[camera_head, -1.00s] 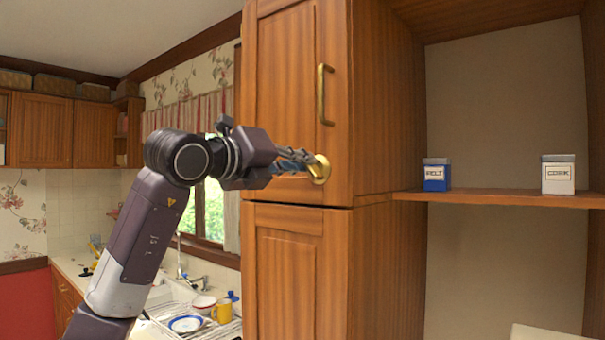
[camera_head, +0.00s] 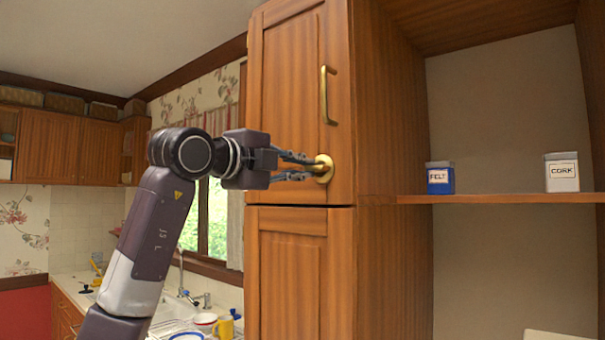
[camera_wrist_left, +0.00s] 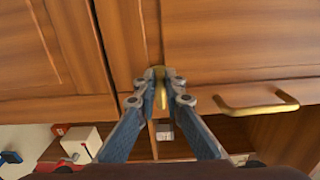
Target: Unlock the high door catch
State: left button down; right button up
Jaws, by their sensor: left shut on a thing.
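The high door catch (camera_head: 324,168) is a round brass plate with a knob, low on the right side of the upper wooden cupboard door (camera_head: 287,100). My left gripper (camera_head: 312,170) reaches it from the left, with its fingertips at the knob. In the left wrist view the fingertips (camera_wrist_left: 162,88) are closed on both sides of the brass knob (camera_wrist_left: 162,97). The fingers hide part of the catch, so its exact turn is hard to tell. The upper door lies flush with the cupboard front. My right gripper is not in view.
A brass handle (camera_head: 324,95) stands out above the catch. A lower door (camera_head: 290,275) sits under a narrow gap. A shelf (camera_head: 490,198) at right holds a FELT box (camera_head: 440,180) and a CORK box (camera_head: 562,173). A sink counter with dishes (camera_head: 203,322) lies behind my arm.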

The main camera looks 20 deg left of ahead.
pick_arm(q)
jog(key=shift+f+n, duration=0.2)
jog(key=shift+n, duration=0.5)
jog(key=c, duration=2)
grip_release()
jog(key=shift+a, duration=0.1)
jog(key=v, duration=1.2)
